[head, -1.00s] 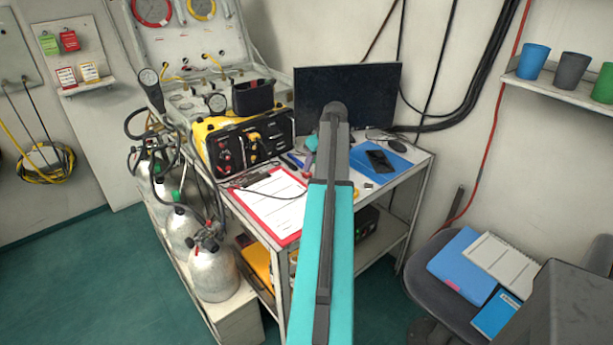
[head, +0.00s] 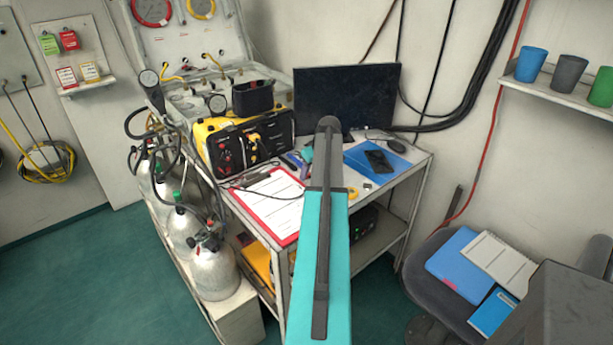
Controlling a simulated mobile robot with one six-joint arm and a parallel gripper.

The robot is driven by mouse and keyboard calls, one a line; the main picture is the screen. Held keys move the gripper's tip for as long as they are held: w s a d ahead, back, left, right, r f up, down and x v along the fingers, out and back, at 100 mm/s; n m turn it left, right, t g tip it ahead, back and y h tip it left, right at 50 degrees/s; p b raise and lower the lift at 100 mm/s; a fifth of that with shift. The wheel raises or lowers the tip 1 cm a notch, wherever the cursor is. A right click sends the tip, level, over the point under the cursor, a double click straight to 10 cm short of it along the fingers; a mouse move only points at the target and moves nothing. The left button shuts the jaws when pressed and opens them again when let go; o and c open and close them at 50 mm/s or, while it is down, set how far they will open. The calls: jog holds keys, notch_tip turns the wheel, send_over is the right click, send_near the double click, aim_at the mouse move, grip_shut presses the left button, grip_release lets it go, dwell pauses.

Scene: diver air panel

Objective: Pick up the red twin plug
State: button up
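Several red parts (head: 224,158) show on the black front of the yellow case on the bench. I cannot tell whether one of them is the red twin plug. My arm rises from the bottom middle of the head view, teal with a dark end link over the bench. My gripper is hidden behind that link, so its opening and anything in it cannot be seen. A small teal patch beside the link may be part of my arm or a thing on the bench.
The yellow case (head: 205,134) stands left of the monitor (head: 347,88). A red-edged clipboard (head: 268,205) lies at the bench front, a phone (head: 378,161) on a blue folder to the right. Silver cylinders (head: 215,272) stand left; a chair (head: 428,290) stands right.

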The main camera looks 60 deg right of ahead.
grip_shut()
jog(key=shift+r, duration=0.25)
jog(key=shift+r+b, duration=0.75)
jog(key=shift+r, duration=0.7)
jog(key=s+a+b, duration=0.1)
jog(key=s+a, duration=0.2)
jog(key=a, duration=0.1)
jog(key=s+a+r+b, duration=0.1)
jog(key=s+a, duration=0.2)
jog(key=a, duration=0.1)
jog(key=s+a+b, duration=0.1)
jog(key=s+a, duration=0.2)
jog(key=a, duration=0.2)
jog(key=shift+r+b, duration=0.3)
jog(key=shift+r, duration=0.05)
jog(key=shift+a, duration=0.1)
jog(key=shift+r+p, duration=1.2)
jog(key=shift+r, duration=0.3)
